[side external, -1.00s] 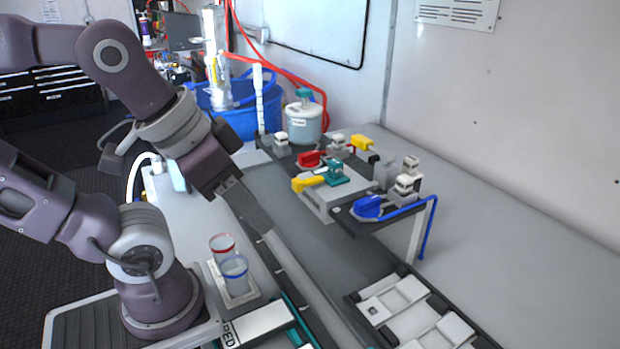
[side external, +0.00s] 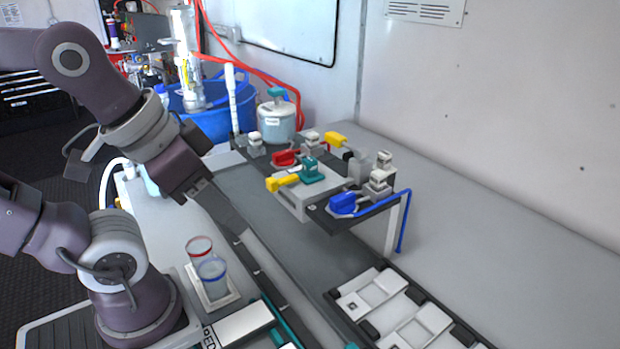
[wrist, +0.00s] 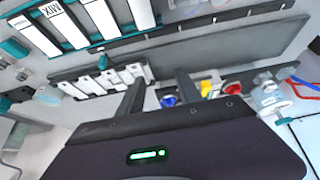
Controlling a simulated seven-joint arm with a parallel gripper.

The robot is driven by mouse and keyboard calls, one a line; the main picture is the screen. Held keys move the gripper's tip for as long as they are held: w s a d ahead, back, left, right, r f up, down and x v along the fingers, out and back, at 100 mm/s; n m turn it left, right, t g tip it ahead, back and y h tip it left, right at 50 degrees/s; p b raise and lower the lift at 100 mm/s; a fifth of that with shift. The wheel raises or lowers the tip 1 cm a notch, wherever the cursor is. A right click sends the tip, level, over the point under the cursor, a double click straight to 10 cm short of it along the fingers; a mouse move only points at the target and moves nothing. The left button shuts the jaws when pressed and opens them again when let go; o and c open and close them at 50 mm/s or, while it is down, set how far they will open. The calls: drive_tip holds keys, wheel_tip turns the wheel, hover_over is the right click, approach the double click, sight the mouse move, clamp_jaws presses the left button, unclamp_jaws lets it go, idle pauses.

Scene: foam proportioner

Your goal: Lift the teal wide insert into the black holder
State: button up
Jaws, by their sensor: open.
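A teal piece (side external: 311,171) sits on a pale block on the raised bench fixture in the side view, beside a yellow handle. Teal-edged parts (side external: 272,309) also show at the bottom of that view and at the upper left of the wrist view (wrist: 17,48). I cannot tell which is the wide insert. A dark rack with white strips (wrist: 88,82) lies beyond my fingers in the wrist view; I cannot tell whether it is the black holder. My gripper (wrist: 158,92) is open and empty, with its fingers apart. In the side view it points down over the bench, away from the teal piece.
Red (side external: 286,157) and blue (side external: 343,204) handles stand on the fixture. Two clear cups (side external: 211,268) stand near my base. A white-panelled tray (side external: 390,308) lies at the lower right. The grey bench between the cups and fixture looks mostly clear.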

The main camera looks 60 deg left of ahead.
idle(0.3)
drive_tip(key=c, duration=0.3)
wheel_tip(320, 180, up, 3)
drive_tip(key=m+g, duration=0.6)
drive_tip(key=m, duration=1.2)
hover_over(310, 159)
drive_tip(key=shift+s, duration=0.15)
wheel_tip(310, 159, down, 7)
clamp_jaws()
